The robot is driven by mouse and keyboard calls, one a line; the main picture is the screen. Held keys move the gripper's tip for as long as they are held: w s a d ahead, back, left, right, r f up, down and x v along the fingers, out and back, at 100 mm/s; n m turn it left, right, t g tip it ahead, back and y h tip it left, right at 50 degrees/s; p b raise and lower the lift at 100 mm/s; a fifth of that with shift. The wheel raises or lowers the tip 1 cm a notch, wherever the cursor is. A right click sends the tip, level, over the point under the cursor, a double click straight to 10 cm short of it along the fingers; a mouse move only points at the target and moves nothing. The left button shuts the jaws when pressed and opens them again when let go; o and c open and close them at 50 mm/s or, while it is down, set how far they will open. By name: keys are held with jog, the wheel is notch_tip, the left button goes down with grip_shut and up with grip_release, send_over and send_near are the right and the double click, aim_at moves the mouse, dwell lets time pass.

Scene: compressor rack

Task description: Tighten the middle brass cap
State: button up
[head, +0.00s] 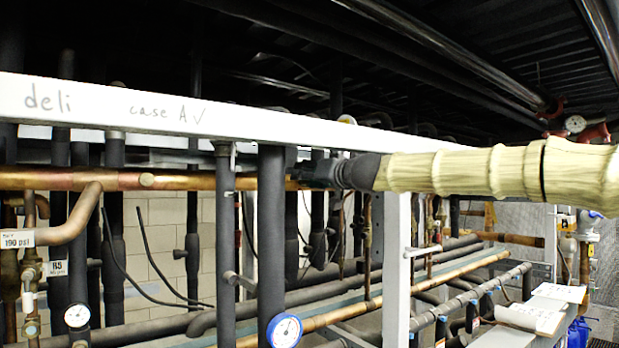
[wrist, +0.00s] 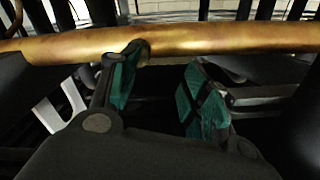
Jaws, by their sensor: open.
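A copper-coloured pipe (head: 110,180) runs level below the white beam in the head view. A small round brass-coloured fitting (head: 147,180) shows on its left part; I cannot tell if it is one of the caps. My gripper (head: 300,174) is at the pipe's right part, partly dark against dark pipes. In the wrist view the pipe (wrist: 230,40) crosses the top. My gripper (wrist: 166,62) is open there, its green-padded fingers apart with nothing seen between them. The left fingertip overlaps the pipe's lower edge, where a small brass-coloured edge (wrist: 145,50) shows beside it. The middle cap is not clearly visible.
A white beam (head: 240,125) marked "deli case A" runs just above the pipe. Black insulated pipes (head: 271,230) stand upright around my gripper. A white post (head: 397,270) is below my forearm.

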aim_at(308, 183)
jog(key=w+f, duration=0.1)
jog(key=w, duration=0.1)
jog(key=w+d+f, duration=0.1)
jog(key=w, duration=0.1)
jog(key=shift+f, duration=0.35)
jog(key=shift+w+f, duration=0.1)
jog(key=shift+w, duration=0.15)
jog(key=shift+c, duration=1.2)
jog(key=shift+s+a, duration=0.15)
jog(key=shift+a, duration=0.1)
jog(key=c, duration=0.3)
jog(key=shift+s+a+r, duration=0.15)
jog(key=shift+s+r, duration=0.2)
jog(key=shift+s, duration=0.05)
jog(key=c, duration=0.3)
jog(key=shift+s+r, duration=0.1)
jog(key=shift+s, duration=0.05)
jog(key=shift+c, duration=0.9)
jog(key=shift+d, duration=0.25)
jog(key=shift+a+r, duration=0.1)
jog(key=shift+r, duration=0.05)
